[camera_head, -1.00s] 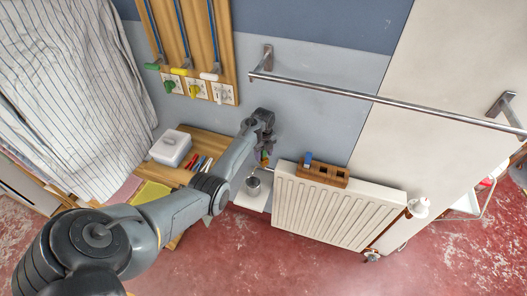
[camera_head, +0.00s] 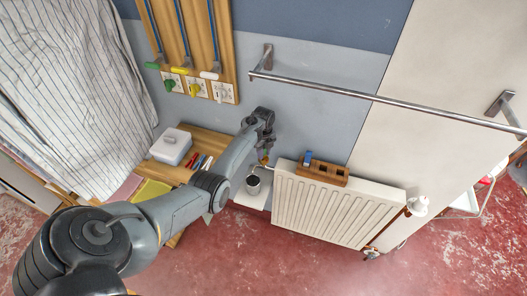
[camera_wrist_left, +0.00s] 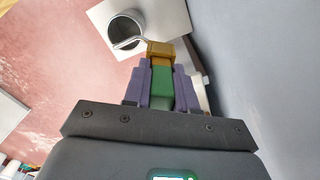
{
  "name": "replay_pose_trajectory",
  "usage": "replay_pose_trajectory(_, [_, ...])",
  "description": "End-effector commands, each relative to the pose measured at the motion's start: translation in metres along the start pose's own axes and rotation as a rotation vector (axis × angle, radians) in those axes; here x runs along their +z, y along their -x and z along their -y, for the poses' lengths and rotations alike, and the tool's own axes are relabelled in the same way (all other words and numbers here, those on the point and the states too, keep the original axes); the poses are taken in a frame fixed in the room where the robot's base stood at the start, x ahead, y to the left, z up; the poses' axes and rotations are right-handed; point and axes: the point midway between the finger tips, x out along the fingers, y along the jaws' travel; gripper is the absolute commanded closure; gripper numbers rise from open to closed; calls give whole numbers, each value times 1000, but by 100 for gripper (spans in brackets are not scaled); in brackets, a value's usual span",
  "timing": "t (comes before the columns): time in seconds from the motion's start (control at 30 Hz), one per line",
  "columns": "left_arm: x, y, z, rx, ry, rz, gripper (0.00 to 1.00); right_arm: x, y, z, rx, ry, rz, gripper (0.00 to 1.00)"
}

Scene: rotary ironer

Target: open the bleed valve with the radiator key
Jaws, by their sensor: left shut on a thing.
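My left gripper (camera_head: 264,149) points down beside the upper left corner of the radiator. In the left wrist view its purple fingers (camera_wrist_left: 162,72) are shut on the green radiator key (camera_wrist_left: 159,90). A brass-coloured piece (camera_wrist_left: 160,49) sits at the key's far end. I cannot tell whether this is the key's socket or part of the bleed valve. A thin metal spout (camera_wrist_left: 128,43) runs from there over a metal cup (camera_wrist_left: 125,28). The cup also shows in the head view (camera_head: 253,185). The bleed valve itself is mostly hidden. My right gripper is not in view.
The white radiator (camera_head: 335,207) carries a wooden holder (camera_head: 328,174) with a blue piece (camera_head: 308,158) in it. A wooden shelf (camera_head: 215,143) with a white box (camera_head: 172,147) and pens lies left. A metal rail (camera_head: 345,93) crosses above. The red floor in front is clear.

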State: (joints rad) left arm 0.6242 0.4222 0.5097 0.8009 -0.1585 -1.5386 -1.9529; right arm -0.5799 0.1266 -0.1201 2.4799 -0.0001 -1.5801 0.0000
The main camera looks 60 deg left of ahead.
Motion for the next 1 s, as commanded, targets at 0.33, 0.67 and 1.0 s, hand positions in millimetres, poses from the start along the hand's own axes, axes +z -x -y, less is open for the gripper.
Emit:
replay_pose_trajectory(0.33, [0, 2, 0, -1, 292, 0, 100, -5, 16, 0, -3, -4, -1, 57])
replay_pose_trajectory(0.67, [0, 0, 0, -1, 346, 0, 44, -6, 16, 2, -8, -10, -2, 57])
replay_pose_trajectory(1.0, [0, 6, 0, -2, 343, 0, 44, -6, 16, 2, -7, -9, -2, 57])
